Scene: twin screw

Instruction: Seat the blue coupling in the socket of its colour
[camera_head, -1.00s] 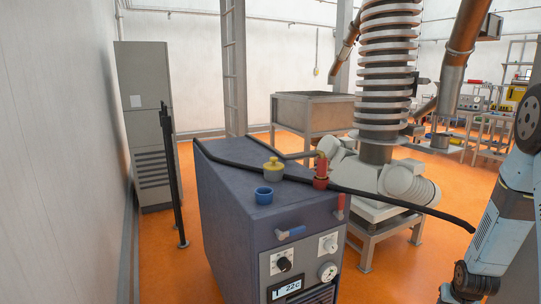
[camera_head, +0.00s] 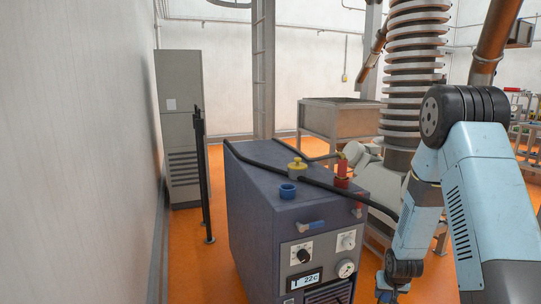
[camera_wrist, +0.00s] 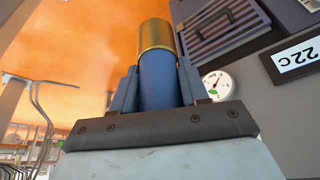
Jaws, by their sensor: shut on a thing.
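The blue coupling, a blue cylinder with a brass end (camera_wrist: 155,36), is between the fingers of my gripper (camera_wrist: 158,78) in the wrist view. My gripper is shut on its blue part, and the brass end sticks out beyond the fingertips. In the head view my gripper (camera_head: 389,290) hangs low at the bottom edge, right of the cabinet and below its top; the coupling cannot be made out there. The blue socket (camera_head: 288,191) is an open ring on the cabinet's top, near the front left, apart from my gripper.
The dark cabinet (camera_head: 252,222) has a yellow fitting (camera_head: 297,168) and a red fitting (camera_head: 342,173) on top. A black hose (camera_head: 330,187) crosses the top. A blue-handled valve (camera_head: 311,224), dials and a display are on its front. A black post (camera_head: 203,175) stands left.

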